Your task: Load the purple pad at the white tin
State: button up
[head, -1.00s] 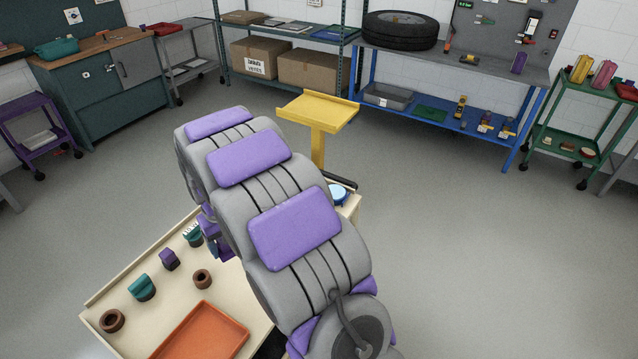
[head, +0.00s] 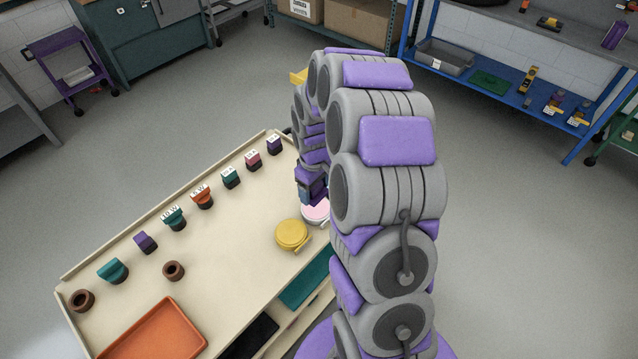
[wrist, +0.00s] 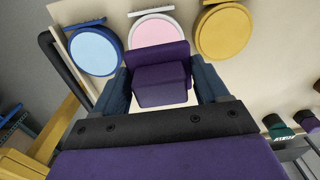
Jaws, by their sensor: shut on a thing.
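My gripper (wrist: 160,70) is shut on the purple pad (wrist: 162,88), a blocky dark purple piece with a wider flange, held between two dark blue fingers in the wrist view. The white tin (wrist: 152,14) is round with a white rim and a pale pink face; the pad covers its near edge in that view. I cannot tell whether pad and tin touch. In the head view my gripper (head: 312,190) is low over the bench beside the white tin (head: 316,211), which is partly hidden by my arm. The pad is not clear there.
A yellow tin (wrist: 222,32) stands right of the white one and a blue tin (wrist: 95,50) left of it. On the cream bench top (head: 235,250) are a row of coloured knob-like pieces, brown rings and an orange tray (head: 155,335).

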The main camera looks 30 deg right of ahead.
jog(key=shift+a+f, duration=0.15)
jog(key=shift+a, duration=0.3)
jog(key=shift+a+f, duration=0.2)
jog(key=shift+a, duration=0.05)
jog(key=b, duration=0.2)
send_over(318, 207)
jog(key=d, duration=0.1)
notch_tip(318, 207, down, 4)
jog(key=shift+d+f, duration=0.15)
jog(key=shift+f, duration=0.35)
jog(key=shift+a, duration=1.65)
jog(key=shift+d+f, duration=0.2)
jog(key=shift+d, duration=1.25)
jog(key=shift+a+b, duration=0.3)
jog(key=shift+a, duration=0.95)
jog(key=shift+d+f, duration=0.15)
jog(key=shift+d, duration=0.4)
jog(key=shift+d+f, duration=0.15)
jog(key=shift+d, duration=0.35)
jog(key=shift+a+f, duration=0.1)
jog(key=shift+a, duration=0.8)
jog(key=shift+d, duration=0.65)
